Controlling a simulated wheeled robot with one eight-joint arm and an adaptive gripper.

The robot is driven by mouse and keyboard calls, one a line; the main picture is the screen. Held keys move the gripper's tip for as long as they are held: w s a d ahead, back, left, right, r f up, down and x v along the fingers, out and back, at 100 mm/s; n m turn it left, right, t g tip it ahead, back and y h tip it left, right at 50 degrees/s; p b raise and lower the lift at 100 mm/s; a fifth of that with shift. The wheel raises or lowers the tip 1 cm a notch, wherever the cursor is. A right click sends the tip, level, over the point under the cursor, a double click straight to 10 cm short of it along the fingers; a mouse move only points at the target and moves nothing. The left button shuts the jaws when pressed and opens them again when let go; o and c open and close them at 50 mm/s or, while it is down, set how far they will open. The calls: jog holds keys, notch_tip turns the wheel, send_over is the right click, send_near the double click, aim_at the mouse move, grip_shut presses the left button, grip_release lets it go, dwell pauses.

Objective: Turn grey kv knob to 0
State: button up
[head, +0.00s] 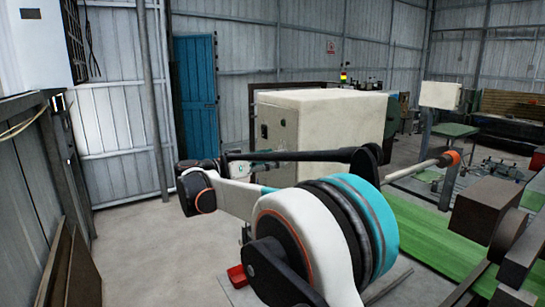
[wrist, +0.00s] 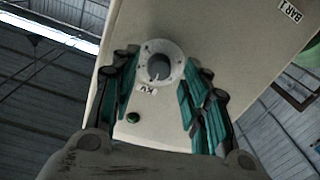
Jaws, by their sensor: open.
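The grey kv knob (wrist: 160,66) shows in the wrist view as a round grey piece with a darker centre, on the face of a cream cabinet (wrist: 225,30). A small upside-down KV label (wrist: 146,89) sits just below it in the picture. My gripper (wrist: 161,72) is open, with one teal-padded finger on each side of the knob and visible gaps between. I cannot read the knob's setting or any scale. In the head view a cream cabinet (head: 325,112) stands beyond my arm; the knob cannot be made out there.
A green button (wrist: 133,117) sits on the cabinet face between my fingers. A BAR 1 label (wrist: 290,10) is at the upper right. In the head view, a red box (head: 237,275) is on the floor beside my arm, with open floor to the left.

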jog(key=shift+w+d, duration=0.3)
jog(key=shift+d, duration=0.1)
grip_shut()
jog(key=shift+n, duration=0.4)
jog(key=n+g+b, duration=0.1)
jog(key=n+b, duration=0.3)
jog(key=n, duration=1.8)
jog(key=shift+r, duration=0.1)
jog(key=shift+n, duration=0.3)
